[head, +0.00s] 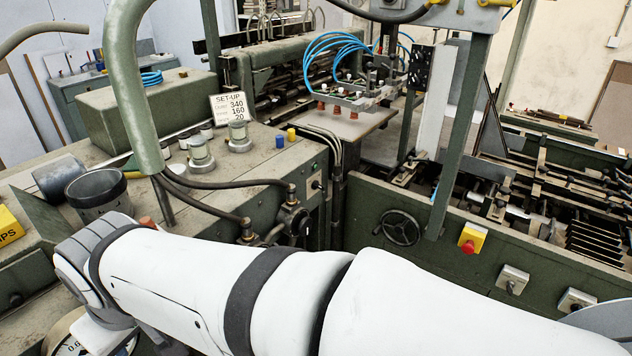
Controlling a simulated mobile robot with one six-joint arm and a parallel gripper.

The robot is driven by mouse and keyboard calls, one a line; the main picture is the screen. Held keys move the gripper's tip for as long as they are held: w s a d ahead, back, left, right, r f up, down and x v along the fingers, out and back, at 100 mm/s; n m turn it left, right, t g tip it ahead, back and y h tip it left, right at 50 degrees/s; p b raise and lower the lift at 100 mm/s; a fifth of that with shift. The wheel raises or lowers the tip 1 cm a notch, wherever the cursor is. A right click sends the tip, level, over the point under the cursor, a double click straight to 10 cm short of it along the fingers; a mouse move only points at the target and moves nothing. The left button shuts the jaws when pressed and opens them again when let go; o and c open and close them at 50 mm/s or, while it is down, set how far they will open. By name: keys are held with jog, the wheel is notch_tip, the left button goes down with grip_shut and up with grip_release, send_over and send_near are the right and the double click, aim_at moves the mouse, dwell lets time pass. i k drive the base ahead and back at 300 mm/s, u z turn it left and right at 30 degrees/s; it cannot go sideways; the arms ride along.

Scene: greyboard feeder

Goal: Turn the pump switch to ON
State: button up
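No switch carries a readable pump label, so I cannot tell which one is the pump switch. One grey switch box with a dark knob (512,280) is on the green machine front at the lower right. A second similar switch box (577,300) is to its right, near the picture edge. A small dark knob (317,185) is on the green panel at the centre. Another dark knob (16,300) is on the green front at the far left. Their settings are too small to read.
A red button on a yellow box (471,239) and a black handwheel (399,228) are on the right machine front. A green curved pipe (130,90) rises at the left. A dark cup (98,192) and a set-up card (229,106) stand on the green bench.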

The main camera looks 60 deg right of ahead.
aim_at(315, 184)
jog(key=z, duration=3.4)
jog(key=k, duration=1.05)
jog(key=u, duration=0.9)
jog(key=i, duration=1)
jog(key=u, duration=0.05)
